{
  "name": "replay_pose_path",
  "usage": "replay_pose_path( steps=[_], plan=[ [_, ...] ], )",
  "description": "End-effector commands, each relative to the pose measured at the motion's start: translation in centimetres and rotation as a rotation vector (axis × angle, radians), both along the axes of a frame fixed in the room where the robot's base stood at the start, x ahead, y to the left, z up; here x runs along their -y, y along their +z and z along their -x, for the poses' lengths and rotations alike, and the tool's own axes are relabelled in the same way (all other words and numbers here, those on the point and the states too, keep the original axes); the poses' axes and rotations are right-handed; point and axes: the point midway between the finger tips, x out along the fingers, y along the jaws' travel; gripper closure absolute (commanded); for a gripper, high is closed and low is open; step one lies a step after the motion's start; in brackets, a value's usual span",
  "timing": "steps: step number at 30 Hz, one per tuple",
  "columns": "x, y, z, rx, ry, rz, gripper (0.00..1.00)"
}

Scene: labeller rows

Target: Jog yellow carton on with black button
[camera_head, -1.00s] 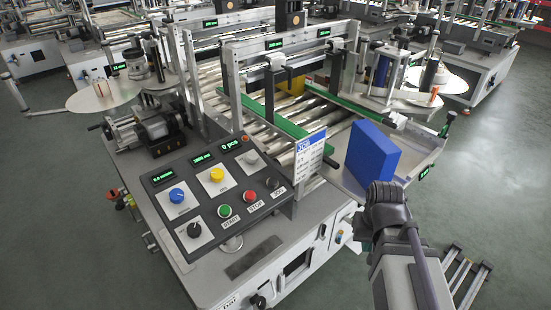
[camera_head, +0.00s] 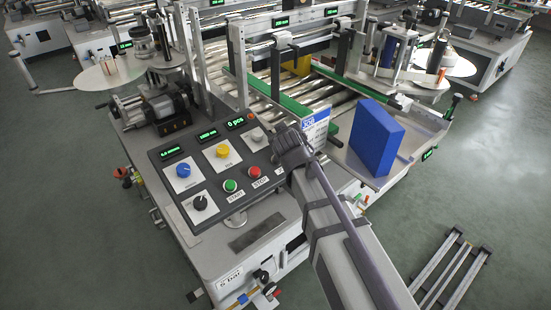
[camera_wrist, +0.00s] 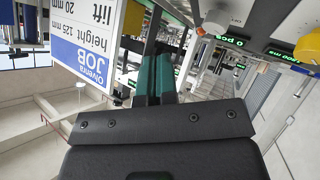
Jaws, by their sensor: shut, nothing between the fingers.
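The yellow carton (camera_head: 302,66) stands on the roller conveyor at the back, mostly hidden behind the machine's frame and guides. The control panel (camera_head: 215,178) carries a green START button (camera_head: 230,186) and a red STOP button (camera_head: 254,171). The black button to the right of STOP is hidden behind my arm in the head view. My gripper (camera_wrist: 155,78) is shut and empty, with its dark fingers together in the wrist view. In the head view it is over the panel's right end, its fingertips hidden. I cannot tell whether it touches anything.
A white and blue job card (camera_wrist: 85,40) stands close beside my gripper. A blue block (camera_head: 376,140) sits on the outfeed plate at right. Blue (camera_head: 183,170), yellow (camera_head: 222,151) and black (camera_head: 200,202) knobs are on the panel.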

Motion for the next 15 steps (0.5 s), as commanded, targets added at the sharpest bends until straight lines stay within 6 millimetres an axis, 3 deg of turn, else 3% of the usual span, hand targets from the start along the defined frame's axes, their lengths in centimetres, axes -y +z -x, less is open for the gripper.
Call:
replay_pose_path(
  steps=[8, 15],
  plan=[
    [0.0, -0.4, -0.1, -0.002, -0.001, 0.000, 1.00],
    [-0.5, -2.9, -0.6, -0.003, -0.001, 0.000, 1.00]
  ],
)
